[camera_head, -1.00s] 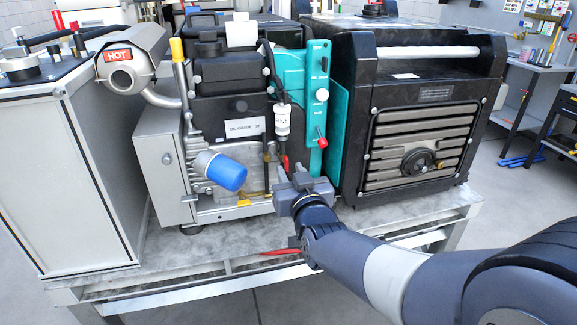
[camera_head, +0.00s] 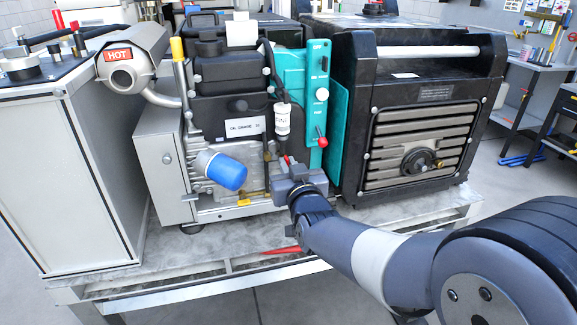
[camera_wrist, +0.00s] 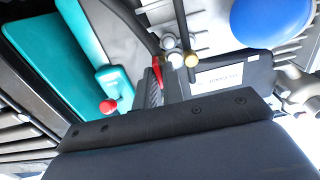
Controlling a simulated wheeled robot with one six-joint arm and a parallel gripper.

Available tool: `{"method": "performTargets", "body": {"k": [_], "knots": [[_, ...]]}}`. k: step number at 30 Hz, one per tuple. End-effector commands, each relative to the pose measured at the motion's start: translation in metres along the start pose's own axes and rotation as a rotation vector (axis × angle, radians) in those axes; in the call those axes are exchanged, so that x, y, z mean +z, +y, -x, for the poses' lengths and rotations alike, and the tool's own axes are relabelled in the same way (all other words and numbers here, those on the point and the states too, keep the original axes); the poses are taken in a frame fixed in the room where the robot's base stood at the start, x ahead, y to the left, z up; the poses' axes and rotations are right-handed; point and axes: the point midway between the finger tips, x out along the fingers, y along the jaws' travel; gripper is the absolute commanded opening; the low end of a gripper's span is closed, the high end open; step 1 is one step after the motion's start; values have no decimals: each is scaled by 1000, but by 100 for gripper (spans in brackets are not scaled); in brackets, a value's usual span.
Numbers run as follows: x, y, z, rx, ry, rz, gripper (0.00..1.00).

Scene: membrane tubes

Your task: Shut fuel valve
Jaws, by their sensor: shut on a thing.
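The fuel valve shows as a small red lever (camera_head: 286,159) below the white labelled in-line filter (camera_head: 283,121) and black hose, low on the engine front. In the wrist view the red lever (camera_wrist: 157,72) shows beside the finger tips. My gripper (camera_head: 284,171) is at this lever, with its fingers shut on it. The wrist view shows the dark gripper body (camera_wrist: 165,125) in front, covering most of the grip. The valve body is mostly hidden, so I cannot tell its exact angle.
A teal panel (camera_head: 316,75) with a red-knobbed lever (camera_head: 321,142) stands just right of the grip. A blue filter (camera_head: 227,171) sticks out at left. A silver exhaust marked HOT (camera_head: 120,55) and a black ribbed unit (camera_head: 420,150) flank the engine. Open floor lies in front.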

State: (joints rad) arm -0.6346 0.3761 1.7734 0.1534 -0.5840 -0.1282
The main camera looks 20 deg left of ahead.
Motion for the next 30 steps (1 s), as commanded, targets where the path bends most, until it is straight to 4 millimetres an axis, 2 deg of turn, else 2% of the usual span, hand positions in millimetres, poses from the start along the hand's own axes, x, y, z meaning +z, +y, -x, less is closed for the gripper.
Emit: {"method": "performTargets", "body": {"k": [14, 20, 30], "knots": [[2, 0, 0, 0, 3, -59, 0], [4, 1, 0, 0, 5, -185, 0], [6, 2, 0, -1, 6, -499, 0]]}}
